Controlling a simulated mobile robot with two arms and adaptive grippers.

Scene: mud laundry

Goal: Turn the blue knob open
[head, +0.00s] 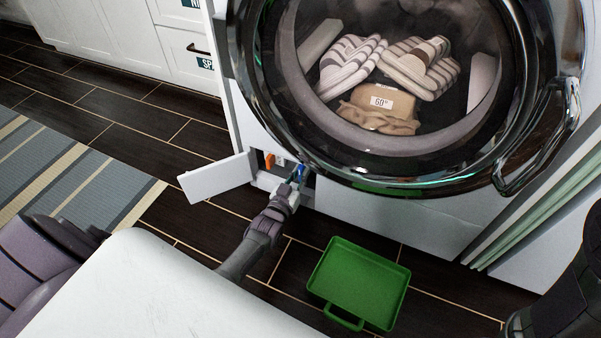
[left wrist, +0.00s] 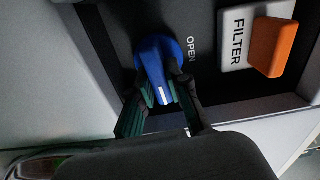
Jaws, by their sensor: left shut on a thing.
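The blue knob (left wrist: 154,66) sits in a dark recess low on the front of the washer. My left gripper (left wrist: 162,104) is shut on the knob's handle, one finger on each side. The word OPEN is printed just right of the knob in the left wrist view, and a white line on the handle points down toward the bottom of that picture. In the head view the knob (head: 301,170) is mostly hidden by my left gripper (head: 294,178). My right gripper is not in view; only part of my right arm shows at the lower right.
An orange tab (left wrist: 273,46) stands beside a FILTER label (left wrist: 237,36) in the same recess. The white flap (head: 217,177) is swung open to the left. A green tray (head: 358,281) lies on the floor below the washer. The round washer door (head: 420,168) is above.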

